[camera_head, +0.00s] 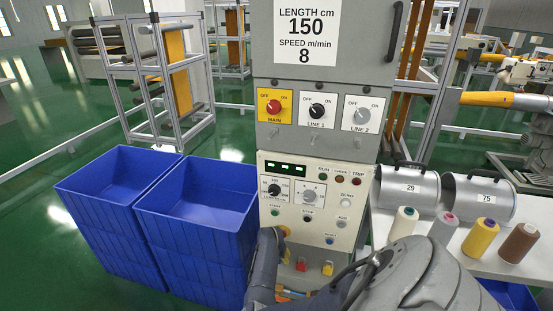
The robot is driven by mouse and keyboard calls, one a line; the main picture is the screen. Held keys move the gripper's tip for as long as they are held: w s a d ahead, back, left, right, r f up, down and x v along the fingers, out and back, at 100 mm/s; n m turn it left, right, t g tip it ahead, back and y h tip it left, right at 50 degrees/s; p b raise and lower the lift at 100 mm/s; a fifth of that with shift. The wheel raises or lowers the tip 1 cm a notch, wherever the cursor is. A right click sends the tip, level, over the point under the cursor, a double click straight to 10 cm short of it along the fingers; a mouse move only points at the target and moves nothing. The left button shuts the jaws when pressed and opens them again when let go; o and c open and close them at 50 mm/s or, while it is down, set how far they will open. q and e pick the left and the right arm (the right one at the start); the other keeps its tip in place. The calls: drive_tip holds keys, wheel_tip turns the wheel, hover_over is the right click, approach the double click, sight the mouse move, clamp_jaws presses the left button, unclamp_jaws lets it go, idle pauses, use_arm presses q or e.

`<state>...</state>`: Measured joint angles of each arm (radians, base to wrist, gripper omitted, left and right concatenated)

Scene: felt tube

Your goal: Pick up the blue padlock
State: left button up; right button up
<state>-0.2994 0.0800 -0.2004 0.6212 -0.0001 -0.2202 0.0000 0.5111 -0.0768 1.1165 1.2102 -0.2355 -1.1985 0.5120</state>
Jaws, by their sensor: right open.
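I cannot make out a blue padlock clearly. A red padlock (301,264) and a yellow padlock (327,268) hang low on the front of the grey machine cabinet (262,60). Small orange and blue bits (286,294) show beneath them at the bottom edge, too small and covered to identify. My right gripper (268,264) is low in front of the cabinet, left of the red padlock, and partly hidden. It is open, and I see nothing held in it. My right arm covers the lower right of the cabinet. My left gripper is not in view.
Blue crates (188,232) stand on the floor left of the cabinet. Switches and knobs (273,107) stick out from the cabinet front, above the padlocks.

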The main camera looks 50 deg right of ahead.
drive_tip(key=c, duration=1.3)
drive_tip(key=shift+s+r, duration=0.1)
drive_tip(key=shift+s, duration=0.05)
